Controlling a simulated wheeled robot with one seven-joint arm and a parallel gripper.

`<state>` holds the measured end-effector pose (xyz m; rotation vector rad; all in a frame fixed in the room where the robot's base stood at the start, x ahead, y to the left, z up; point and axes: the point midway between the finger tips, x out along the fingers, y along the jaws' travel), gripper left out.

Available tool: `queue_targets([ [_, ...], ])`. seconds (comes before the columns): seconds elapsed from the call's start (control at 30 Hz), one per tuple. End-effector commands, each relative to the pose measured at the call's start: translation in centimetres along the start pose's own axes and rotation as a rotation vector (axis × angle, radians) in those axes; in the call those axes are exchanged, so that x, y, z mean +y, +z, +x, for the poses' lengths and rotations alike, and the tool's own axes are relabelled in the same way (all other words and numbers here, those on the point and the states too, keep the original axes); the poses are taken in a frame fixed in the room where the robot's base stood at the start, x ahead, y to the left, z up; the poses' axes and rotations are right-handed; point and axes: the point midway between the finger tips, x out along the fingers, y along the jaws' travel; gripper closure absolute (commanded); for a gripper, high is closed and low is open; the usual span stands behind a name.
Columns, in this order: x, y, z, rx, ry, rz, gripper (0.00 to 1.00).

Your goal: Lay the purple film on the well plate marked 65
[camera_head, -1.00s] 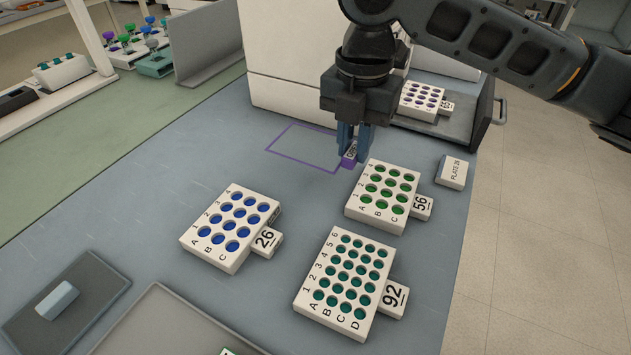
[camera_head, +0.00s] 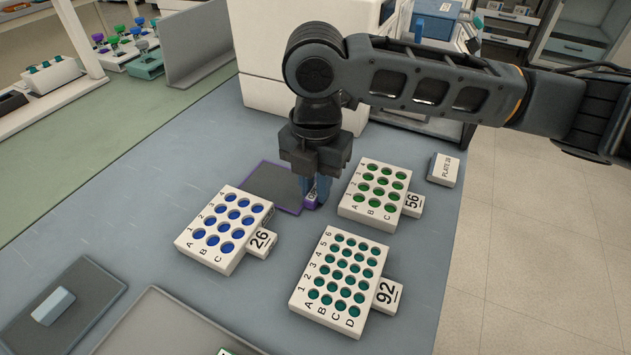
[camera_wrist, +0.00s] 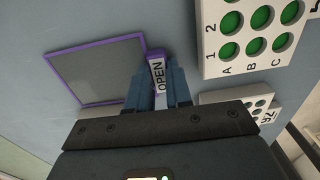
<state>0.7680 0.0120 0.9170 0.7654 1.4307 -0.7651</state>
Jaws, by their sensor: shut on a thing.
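The purple film (camera_head: 270,186) is a grey see-through sheet with a purple rim. It is to the left of my gripper (camera_head: 312,203), and it also shows in the wrist view (camera_wrist: 98,72). My gripper is shut on its tab, marked OPEN (camera_wrist: 158,75). The film looks level; its height above the bench is hard to tell. My gripper is between the blue-well plate marked 26 (camera_head: 226,228) and the green-well plate marked 56 (camera_head: 374,194). No plate marked 65 shows now; my arm covers the drawer area behind.
A teal-well plate marked 92 (camera_head: 340,282) stands in front. A white block labelled PLATE 26 (camera_head: 444,170) lies at the right. A dark mat with a pale block (camera_head: 54,306) lies at the front left.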

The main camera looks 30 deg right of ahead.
Motion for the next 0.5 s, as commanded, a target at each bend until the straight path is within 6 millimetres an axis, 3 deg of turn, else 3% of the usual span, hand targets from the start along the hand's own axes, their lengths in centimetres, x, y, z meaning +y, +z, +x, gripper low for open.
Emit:
queue_targets([
  [0.13,0.00,-0.02,0.40,0.001,0.000,0.000,1.00],
  [0.17,0.00,-0.02,0.33,0.001,0.000,0.000,0.79],
  [0.4,0.00,-0.01,0.27,0.000,0.000,0.000,0.55],
  [0.5,0.00,-0.01,0.27,0.000,0.000,0.000,0.55],
])
